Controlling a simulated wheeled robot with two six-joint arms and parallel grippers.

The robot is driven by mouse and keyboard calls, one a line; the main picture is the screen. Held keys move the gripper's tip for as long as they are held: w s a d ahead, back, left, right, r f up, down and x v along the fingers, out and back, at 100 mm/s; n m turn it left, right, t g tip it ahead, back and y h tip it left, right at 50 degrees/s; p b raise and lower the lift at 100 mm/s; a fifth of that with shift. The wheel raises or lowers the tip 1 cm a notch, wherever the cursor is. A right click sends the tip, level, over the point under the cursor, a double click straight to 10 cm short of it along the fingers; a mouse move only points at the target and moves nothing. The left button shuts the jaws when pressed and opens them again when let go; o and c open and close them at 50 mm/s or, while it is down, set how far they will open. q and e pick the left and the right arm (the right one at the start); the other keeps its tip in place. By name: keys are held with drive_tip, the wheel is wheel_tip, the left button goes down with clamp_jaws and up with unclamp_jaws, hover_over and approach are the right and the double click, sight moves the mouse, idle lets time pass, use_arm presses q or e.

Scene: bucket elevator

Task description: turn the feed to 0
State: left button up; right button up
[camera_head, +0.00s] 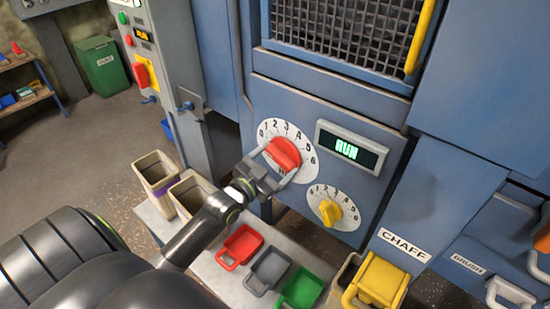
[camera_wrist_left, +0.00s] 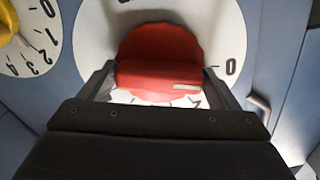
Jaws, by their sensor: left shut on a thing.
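The red knob (camera_head: 284,153) sits on a round white dial (camera_head: 303,149) numbered from 0 up to 6 on the blue machine panel. My left gripper (camera_head: 276,166) is shut on the knob's raised grip bar. The left wrist view shows the red knob (camera_wrist_left: 160,70) between the two fingers (camera_wrist_left: 160,82). A white mark on the bar's right end lies on the side of the dial's 0 (camera_wrist_left: 231,67), slightly below it in that view. Exact alignment I cannot tell. The fingers and palm hide part of the dial. My right gripper is not in view.
A display (camera_head: 347,149) reading RUN is right of the dial. A smaller dial with a yellow knob (camera_head: 330,212) is below. Red (camera_head: 240,246), grey and green (camera_head: 300,289) scoop-like pieces lie on a bench underneath, beside beige bins (camera_head: 157,173). A yellow bin (camera_head: 382,279) stands at right.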

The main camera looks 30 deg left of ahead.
use_arm(q)
drive_tip(key=shift+n, duration=0.6)
drive_tip(key=o, duration=0.9)
drive_tip(key=shift+c, duration=0.2)
drive_tip(key=shift+s, duration=0.1)
drive_tip(key=s+a+p, duration=0.1)
drive_tip(key=s+p, duration=0.1)
drive_tip(key=s, duration=1.5)
drive_tip(key=shift+a, duration=0.15)
drive_tip(key=shift+s, duration=0.1)
